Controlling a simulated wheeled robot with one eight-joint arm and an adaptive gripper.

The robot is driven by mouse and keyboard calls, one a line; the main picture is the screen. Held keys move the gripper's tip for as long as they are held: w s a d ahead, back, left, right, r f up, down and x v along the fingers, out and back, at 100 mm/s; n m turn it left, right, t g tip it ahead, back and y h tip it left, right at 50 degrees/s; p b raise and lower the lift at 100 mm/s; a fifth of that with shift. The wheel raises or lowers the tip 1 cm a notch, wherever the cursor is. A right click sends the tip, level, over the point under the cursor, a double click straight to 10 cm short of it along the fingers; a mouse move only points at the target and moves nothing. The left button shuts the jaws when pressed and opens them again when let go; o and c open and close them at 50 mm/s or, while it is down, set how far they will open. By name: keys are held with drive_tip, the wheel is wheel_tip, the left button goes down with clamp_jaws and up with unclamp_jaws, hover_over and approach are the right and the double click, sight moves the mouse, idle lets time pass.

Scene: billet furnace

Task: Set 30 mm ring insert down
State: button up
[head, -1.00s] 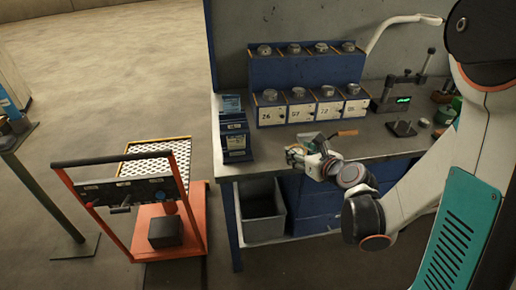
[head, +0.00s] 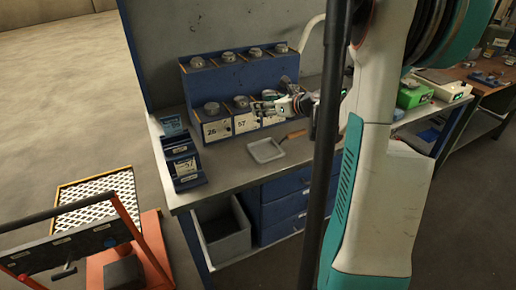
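A blue two-step rack (head: 193,88) stands at the back of the grey workbench. Round metal pieces sit on both steps, and the lower step has white number labels, with 26 and 57 readable. My gripper (head: 262,107) is in front of the lower step, just right of the 57 label, and hides part of the labels and pieces there. The fingers are small in the picture, and I cannot tell whether they hold a ring insert or touch the rack. I cannot identify the 30 mm ring insert for certain.
A small pan with a wooden handle (head: 265,151) lies on the bench (head: 225,178). A blue labelled holder (head: 183,163) stands at the left edge. A grey bin (head: 222,238) is below. An orange cart (head: 155,252) stands at lower left. My arm blocks the right side.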

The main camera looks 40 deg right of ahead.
sight(269, 153)
drive_tip(key=shift+s+d+r, duration=0.1)
drive_tip(key=shift+d+r, duration=0.2)
drive_tip(key=shift+d, duration=0.75)
wheel_tip(269, 153, down, 20)
drive_tip(key=b, duration=0.7)
drive_tip(key=shift+r, duration=0.15)
drive_tip(key=o, duration=1.3)
